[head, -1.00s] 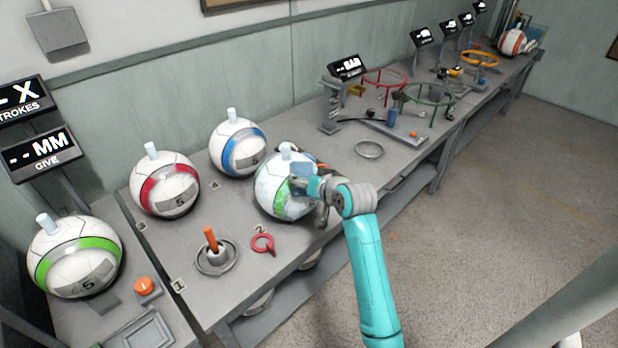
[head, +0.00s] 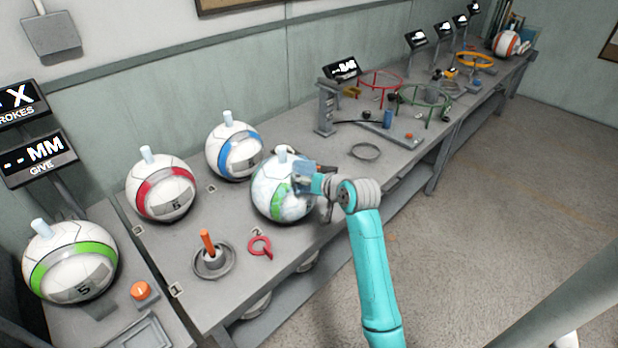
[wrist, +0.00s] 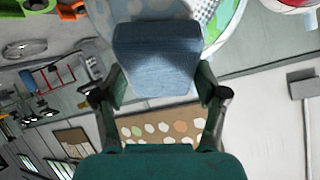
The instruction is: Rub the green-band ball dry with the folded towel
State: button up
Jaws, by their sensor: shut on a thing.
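A white ball with a green band (head: 268,203) sits at the middle of the bench, with pale bluish patches on its surface. My gripper (head: 318,186) is at its right side, shut on the folded blue towel (head: 303,178). The towel lies against or very near the ball's upper right side; exact contact cannot be told. In the wrist view the towel (wrist: 157,60) is between my two fingers, with part of the green-band ball (wrist: 228,22) behind it. A second green-band ball (head: 70,262) stands at the far left.
Red-band (head: 160,188) and blue-band (head: 234,151) balls stand left of and behind the middle ball. A ring dish with an orange-handled tool (head: 211,262) and a red ring (head: 260,247) lie in front. A metal ring (head: 365,151) and stands are to the right.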

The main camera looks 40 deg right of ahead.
jog(key=shift+a, duration=1.25)
jog(key=shift+d, duration=0.15)
jog(key=shift+d, duration=1.35)
jog(key=shift+a, duration=1.5)
jog(key=shift+d, duration=1.5)
jog(key=shift+a, duration=1.45)
jog(key=shift+d, duration=0.1)
jog(key=shift+d, duration=1.35)
